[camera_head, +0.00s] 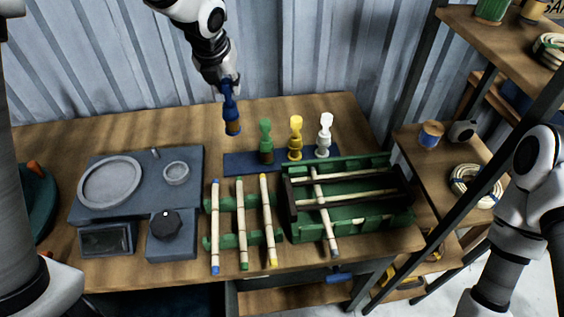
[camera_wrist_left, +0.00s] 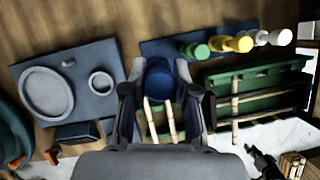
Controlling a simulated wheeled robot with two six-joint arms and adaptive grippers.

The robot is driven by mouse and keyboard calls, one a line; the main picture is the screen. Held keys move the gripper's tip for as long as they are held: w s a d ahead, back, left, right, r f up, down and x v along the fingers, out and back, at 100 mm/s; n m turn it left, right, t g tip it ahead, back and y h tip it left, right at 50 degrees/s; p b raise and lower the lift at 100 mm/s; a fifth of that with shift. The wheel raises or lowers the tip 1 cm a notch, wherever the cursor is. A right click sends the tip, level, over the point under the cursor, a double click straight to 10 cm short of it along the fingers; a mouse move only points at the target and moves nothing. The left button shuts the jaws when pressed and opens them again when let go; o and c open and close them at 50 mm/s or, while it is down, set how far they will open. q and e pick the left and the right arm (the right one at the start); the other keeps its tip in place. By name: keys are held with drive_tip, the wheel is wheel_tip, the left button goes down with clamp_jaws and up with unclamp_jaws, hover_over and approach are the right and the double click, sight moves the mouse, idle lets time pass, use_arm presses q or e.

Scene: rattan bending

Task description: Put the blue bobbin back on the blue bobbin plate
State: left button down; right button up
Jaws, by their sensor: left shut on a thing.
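My left gripper (camera_head: 230,84) is shut on the blue bobbin (camera_head: 231,118) and holds it upright above the back of the table. In the left wrist view, the blue bobbin (camera_wrist_left: 160,80) sits between the fingers of my left gripper (camera_wrist_left: 160,100). The dark blue plate (camera_head: 236,165) lies below and to the right, with its left end bare. Green (camera_head: 265,140), yellow (camera_head: 295,138) and white (camera_head: 324,135) bobbins stand in a row there. My right arm shows at the right, but its gripper is outside the head view.
A green rack (camera_head: 240,238) with several rattan sticks and a green tray (camera_head: 360,222) with more sticks lie in front of the plate. A grey-blue device (camera_head: 140,180) sits at left. Shelves (camera_head: 420,160) stand at right. The table's back left is clear.

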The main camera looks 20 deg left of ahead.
sight(228, 96)
use_arm(q)
drive_tip(key=b+x, duration=0.1)
drive_tip(key=x, duration=0.2)
drive_tip(key=shift+s+f+b, duration=0.25)
drive_tip(key=shift+f+b, duration=0.15)
drive_tip(key=shift+f, duration=0.05)
wheel_tip(228, 96, down, 9)
drive_tip(key=b, duration=0.3)
drive_tip(key=shift+s+f, duration=0.1)
drive_tip(key=shift+f, duration=0.1)
drive_tip(key=shift+r, duration=0.1)
use_arm(e)
drive_tip(key=f, duration=0.6)
drive_tip(key=shift+w, duration=0.2)
drive_tip(key=shift+r, duration=0.1)
use_arm(q)
drive_tip(key=shift+s, duration=0.1)
drive_tip(key=c, duration=0.9)
unclamp_jaws()
